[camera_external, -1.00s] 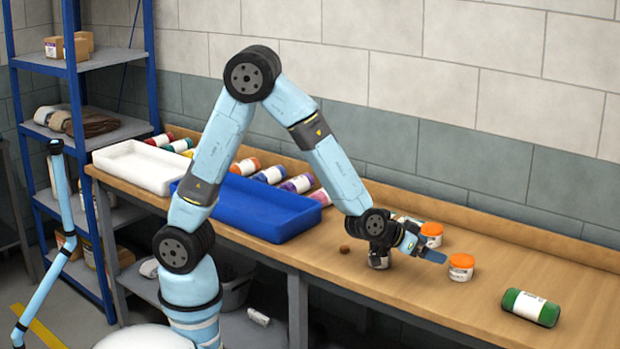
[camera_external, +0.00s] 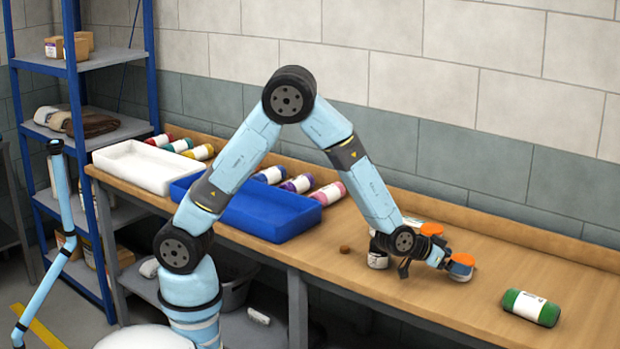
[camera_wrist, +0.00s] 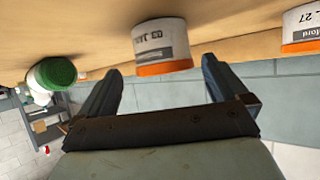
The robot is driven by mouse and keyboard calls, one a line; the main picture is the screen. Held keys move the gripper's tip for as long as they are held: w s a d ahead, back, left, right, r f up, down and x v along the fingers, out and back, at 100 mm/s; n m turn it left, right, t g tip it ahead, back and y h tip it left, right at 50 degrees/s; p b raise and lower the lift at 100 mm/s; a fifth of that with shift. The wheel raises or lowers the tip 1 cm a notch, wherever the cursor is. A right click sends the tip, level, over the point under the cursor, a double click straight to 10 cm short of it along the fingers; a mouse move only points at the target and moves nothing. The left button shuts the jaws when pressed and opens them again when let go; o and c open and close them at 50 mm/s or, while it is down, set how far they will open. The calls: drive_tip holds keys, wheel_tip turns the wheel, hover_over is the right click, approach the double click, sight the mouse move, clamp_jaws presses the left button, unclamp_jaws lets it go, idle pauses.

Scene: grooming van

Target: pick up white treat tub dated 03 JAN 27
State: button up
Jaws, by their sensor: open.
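A white tub with an orange lid (camera_external: 461,274) stands upright on the bench. In the wrist view, which is upside down, this tub (camera_wrist: 161,45) shows a label with "03 JA" and the rest of the date unclear. My gripper (camera_external: 452,258) is at this tub, open. In the wrist view its two fingers lie to either side of the tub's lid, with gaps on both sides. How far they reach past it is unclear. A second white tub with an orange lid (camera_external: 431,229) stands behind, partly hidden by my gripper; its label (camera_wrist: 301,32) ends in "27".
A green roll-shaped container with a white label (camera_external: 531,307) lies to the right. A dark-and-white jar (camera_external: 378,261) stands left of my wrist. A blue tray (camera_external: 262,222), a white tray (camera_external: 147,170) and several coloured containers are farther left.

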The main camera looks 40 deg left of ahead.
drive_tip(key=x, duration=0.4)
drive_tip(key=shift+w+a+f, duration=0.1)
drive_tip(key=shift+w+f, duration=0.15)
drive_tip(key=shift+w, duration=0.05)
drive_tip(key=c, duration=1.1)
